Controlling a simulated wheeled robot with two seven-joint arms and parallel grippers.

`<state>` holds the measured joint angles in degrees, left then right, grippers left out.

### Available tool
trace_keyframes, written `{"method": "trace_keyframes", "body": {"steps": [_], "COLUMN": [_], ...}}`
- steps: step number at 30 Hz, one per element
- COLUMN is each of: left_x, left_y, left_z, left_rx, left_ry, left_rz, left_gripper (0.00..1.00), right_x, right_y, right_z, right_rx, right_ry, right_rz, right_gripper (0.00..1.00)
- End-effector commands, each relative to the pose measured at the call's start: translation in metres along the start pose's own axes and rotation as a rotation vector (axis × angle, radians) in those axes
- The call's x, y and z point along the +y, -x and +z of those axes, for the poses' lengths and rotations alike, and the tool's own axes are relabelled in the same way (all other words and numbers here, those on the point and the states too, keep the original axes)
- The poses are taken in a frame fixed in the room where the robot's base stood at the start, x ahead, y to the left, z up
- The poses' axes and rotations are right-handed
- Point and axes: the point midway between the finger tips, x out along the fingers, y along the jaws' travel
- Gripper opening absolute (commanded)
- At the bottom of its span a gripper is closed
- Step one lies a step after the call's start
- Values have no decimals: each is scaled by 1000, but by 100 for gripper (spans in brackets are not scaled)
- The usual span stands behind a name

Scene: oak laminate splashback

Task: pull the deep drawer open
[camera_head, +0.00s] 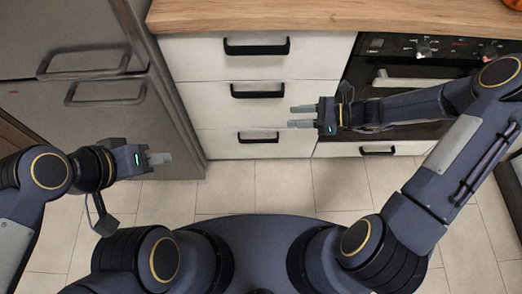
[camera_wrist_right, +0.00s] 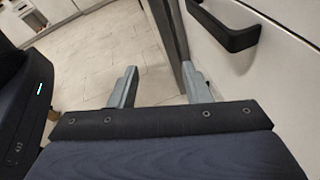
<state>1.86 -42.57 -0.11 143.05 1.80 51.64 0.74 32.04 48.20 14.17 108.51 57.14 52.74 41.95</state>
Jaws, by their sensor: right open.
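A white cabinet has three stacked drawer fronts, all shut, each with a black bar handle: the top drawer (camera_head: 195,62), the middle drawer (camera_head: 198,103) and the bottom drawer (camera_head: 222,150). I cannot tell for sure which is the deep one. My right gripper (camera_head: 296,117) is open and empty, to the right of the handles, between the heights of the middle handle (camera_head: 257,91) and bottom handle (camera_head: 258,138) in the picture. In the right wrist view, one black handle (camera_wrist_right: 228,30) lies right of the spread fingers (camera_wrist_right: 162,88), apart from them. My left gripper (camera_head: 160,158) points right near the fridge; its jaw gap is unclear.
A grey fridge (camera_head: 95,110) with two handles stands left of the drawers. A black oven (camera_head: 400,85) with a light handle and knobs is at the right, behind my right arm. A wooden counter (camera_head: 300,15) overhangs the drawers. The tiled floor (camera_head: 285,185) in front is clear.

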Motion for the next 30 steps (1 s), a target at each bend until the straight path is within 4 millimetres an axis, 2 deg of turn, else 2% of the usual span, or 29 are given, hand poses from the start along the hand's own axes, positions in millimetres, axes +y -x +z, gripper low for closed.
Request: {"method": "trace_keyframes", "body": {"steps": [1,6,9,12,15,18,20,30], "left_x": [-9,-23,-30,-35,-38,-39,-39,-43], "left_y": [-20,-51,-66,-76,-82,-85,-86,-94], "left_z": [10,26,33,38,42,43,43,47], "left_rx": [0,0,0,0,0,0,0,0], "left_ry": [0,0,0,0,0,0,0,0], "left_rz": [0,0,0,0,0,0,0,0], "left_gripper": [36,36,36,36,36,36,36,36], "right_x": [-17,-61,-77,-86,-90,-92,-93,-117], "right_y": [-21,-72,-99,-120,-135,-143,-147,-187], "right_z": [-44,-140,-192,-234,-261,-275,-278,-261], "right_rx": [-74,-327,-463,-575,-653,-696,-709,-708], "right_ry": [-153,-655,-917,-1128,-1271,-1351,-1372,-1375], "right_rz": [-16,-86,-118,-141,-156,-164,-166,-164], "right_gripper": [44,44,44,44,44,44,44,44]}}
